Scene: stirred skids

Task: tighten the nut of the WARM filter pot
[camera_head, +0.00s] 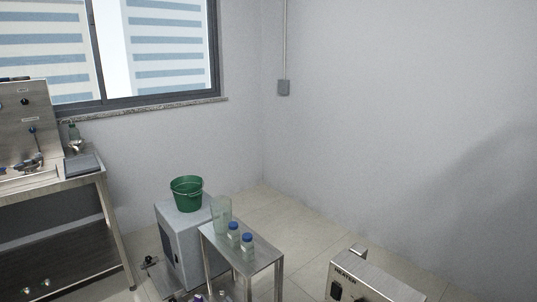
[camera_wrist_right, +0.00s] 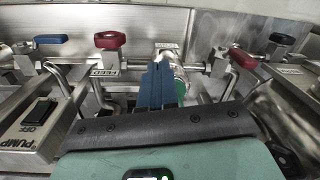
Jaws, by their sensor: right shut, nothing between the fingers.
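My right gripper (camera_wrist_right: 158,84) shows in the right wrist view, its two blue fingers pressed together and empty. The fingers point into a metal skid with pipes and valves. A partly hidden cylindrical part with a green section (camera_wrist_right: 181,84) is just behind and to the right of the fingers. A small label (camera_wrist_right: 168,47) is above it, too small to read. I cannot tell whether this part is the WARM filter pot, and no nut is clearly visible. Neither gripper is in the head view.
In the wrist view, red handles (camera_wrist_right: 110,40) and blue handles (camera_wrist_right: 50,38) stand along the pipes, with a pump box (camera_wrist_right: 38,120) at left. The head view shows a green bucket (camera_head: 187,192), a trolley (camera_head: 262,262) with jars, and a heater box (camera_head: 365,284).

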